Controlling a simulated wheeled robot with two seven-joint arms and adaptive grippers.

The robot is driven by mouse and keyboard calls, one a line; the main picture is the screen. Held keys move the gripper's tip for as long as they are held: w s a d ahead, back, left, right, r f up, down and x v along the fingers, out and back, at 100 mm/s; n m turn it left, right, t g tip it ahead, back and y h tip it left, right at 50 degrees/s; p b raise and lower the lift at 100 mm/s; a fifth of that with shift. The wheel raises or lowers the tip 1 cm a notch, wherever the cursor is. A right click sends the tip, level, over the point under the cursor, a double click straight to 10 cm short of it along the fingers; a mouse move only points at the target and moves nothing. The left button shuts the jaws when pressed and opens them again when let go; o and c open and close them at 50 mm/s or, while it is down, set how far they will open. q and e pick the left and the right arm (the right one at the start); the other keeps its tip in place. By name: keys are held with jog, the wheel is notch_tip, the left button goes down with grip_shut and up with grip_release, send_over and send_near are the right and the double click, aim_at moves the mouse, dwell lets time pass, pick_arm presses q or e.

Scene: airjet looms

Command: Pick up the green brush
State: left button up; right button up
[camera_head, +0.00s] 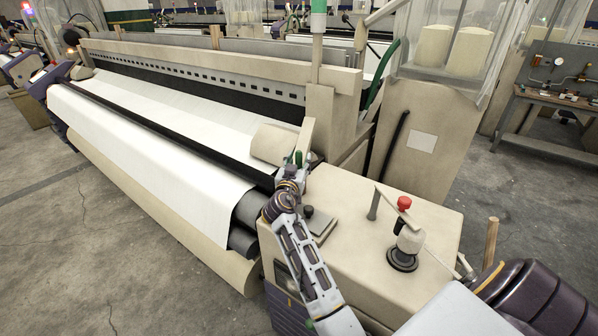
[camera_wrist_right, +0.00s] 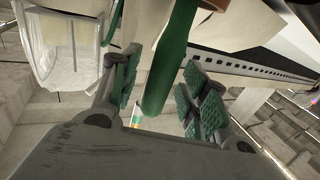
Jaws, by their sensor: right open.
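A green bar-like thing with a rounded lower end, apparently the green brush (camera_wrist_right: 170,62), stands between the fingers in the right wrist view. Its upper part runs out of the top of that view. My right gripper (camera_wrist_right: 162,88) is open, with one green-padded finger on each side of it; I cannot tell whether either pad touches. In the head view my right gripper (camera_head: 294,168) is above the loom's front right end, beside a beige housing. The brush cannot be told apart from the green finger pads there. My left gripper is not in view.
The loom (camera_head: 160,130) with white cloth fills the left and middle. A beige cabinet top (camera_head: 345,215) with a red button (camera_head: 404,203) lies right of my forearm. A beige post stands close behind the gripper. A workbench (camera_head: 555,105) is at the far right.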

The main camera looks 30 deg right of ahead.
jog(key=shift+d+f, duration=0.1)
jog(key=shift+c, duration=0.4)
grip_shut()
jog(key=shift+r+b, duration=0.3)
jog(key=shift+r, duration=4.75)
